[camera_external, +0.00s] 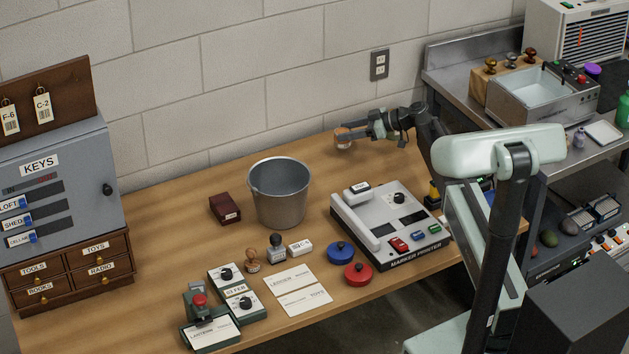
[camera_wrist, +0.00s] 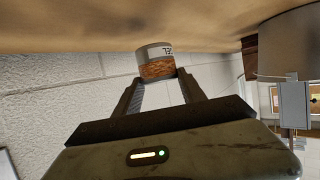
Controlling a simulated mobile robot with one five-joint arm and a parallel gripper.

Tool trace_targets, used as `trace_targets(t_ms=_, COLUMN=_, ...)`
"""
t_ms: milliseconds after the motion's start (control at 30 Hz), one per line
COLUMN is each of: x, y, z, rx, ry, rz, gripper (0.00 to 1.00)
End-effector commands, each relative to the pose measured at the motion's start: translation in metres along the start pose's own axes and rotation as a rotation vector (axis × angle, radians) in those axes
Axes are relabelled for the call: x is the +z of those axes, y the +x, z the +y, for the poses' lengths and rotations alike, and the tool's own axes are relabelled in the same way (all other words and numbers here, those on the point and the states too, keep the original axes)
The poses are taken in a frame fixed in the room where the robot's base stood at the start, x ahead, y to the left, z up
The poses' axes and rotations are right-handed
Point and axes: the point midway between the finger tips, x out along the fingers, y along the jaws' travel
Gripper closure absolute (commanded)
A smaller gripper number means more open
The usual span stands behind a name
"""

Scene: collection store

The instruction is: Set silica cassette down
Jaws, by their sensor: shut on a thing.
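The silica cassette (camera_external: 343,138) is a small round canister with orange-brown beads and a pale, lettered band. It is in my gripper (camera_external: 353,137) near the back edge of the wooden table, by the wall. In the wrist view the cassette (camera_wrist: 156,66) sits between the two fingertips of my gripper (camera_wrist: 157,80), which is shut on it. The wrist picture is upside down, with the tabletop at its top edge. The cassette is close to the tabletop; I cannot tell whether it touches.
A metal bucket (camera_external: 280,195) stands left of my gripper, also in the wrist view (camera_wrist: 285,45). A marker printer (camera_external: 385,222) is in front. A dark red box (camera_external: 225,208) lies beside the bucket. The table (camera_external: 310,150) is bare between bucket and cassette.

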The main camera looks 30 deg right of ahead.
Motion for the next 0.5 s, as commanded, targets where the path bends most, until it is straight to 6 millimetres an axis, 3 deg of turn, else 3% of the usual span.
trace_targets(t_ms=67, x=-0.001, y=0.004, z=0.007, rx=0.000, ry=0.000, rz=0.000, gripper=0.95)
trace_targets(t_ms=267, x=0.035, y=0.019, z=0.006, rx=0.000, ry=0.000, rz=0.000, gripper=0.95)
trace_targets(t_ms=500, x=0.031, y=0.018, z=0.006, rx=0.000, ry=0.000, rz=0.000, gripper=0.95)
